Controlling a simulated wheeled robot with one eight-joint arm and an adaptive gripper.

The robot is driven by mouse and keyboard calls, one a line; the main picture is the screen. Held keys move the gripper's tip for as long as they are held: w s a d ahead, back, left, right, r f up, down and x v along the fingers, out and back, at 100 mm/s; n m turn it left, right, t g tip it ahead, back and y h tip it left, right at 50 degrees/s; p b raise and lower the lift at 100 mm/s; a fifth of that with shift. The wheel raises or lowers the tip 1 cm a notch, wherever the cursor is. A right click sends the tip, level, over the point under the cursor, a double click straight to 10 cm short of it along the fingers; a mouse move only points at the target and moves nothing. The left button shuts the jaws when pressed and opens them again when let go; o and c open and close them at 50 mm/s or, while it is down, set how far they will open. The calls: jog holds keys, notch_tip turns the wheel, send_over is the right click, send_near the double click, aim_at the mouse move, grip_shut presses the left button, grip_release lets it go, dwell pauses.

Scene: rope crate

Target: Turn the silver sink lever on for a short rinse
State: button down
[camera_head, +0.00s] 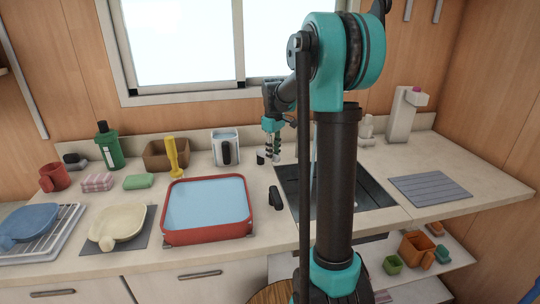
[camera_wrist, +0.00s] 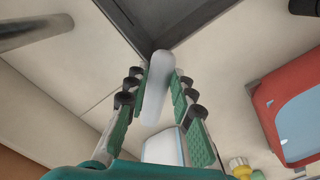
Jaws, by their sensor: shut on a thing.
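The silver sink lever (camera_wrist: 158,84) shows in the wrist view as a pale grey rod with a rounded end. It lies between the green-padded fingers of my gripper (camera_wrist: 156,100), which are shut on it. In the head view my gripper (camera_head: 271,147) points down at the back left corner of the dark sink (camera_head: 290,187). There the lever is too small and covered to make out. The sink's dark corner also shows in the wrist view (camera_wrist: 150,25). My arm hides the middle of the sink and most of the faucet. I cannot tell whether water runs.
A red basin (camera_head: 167,237) of blue water stands left of the sink. A white container (camera_head: 225,148), yellow brush (camera_head: 172,155) and green bottle (camera_head: 107,148) stand behind it. A small black object (camera_head: 275,198) lies at the sink's left edge. A grey mat (camera_head: 430,188) is right.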

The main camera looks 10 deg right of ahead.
jog(key=shift+w+d+n, duration=0.35)
jog(key=shift+w+n, duration=0.1)
jog(key=shift+n, duration=0.45)
jog(key=shift+w+d+n, duration=0.35)
jog(key=shift+w+n, duration=0.05)
jog(key=shift+n, duration=0.5)
jog(key=c, duration=1.3)
grip_release()
notch_tip(320, 180, up, 12)
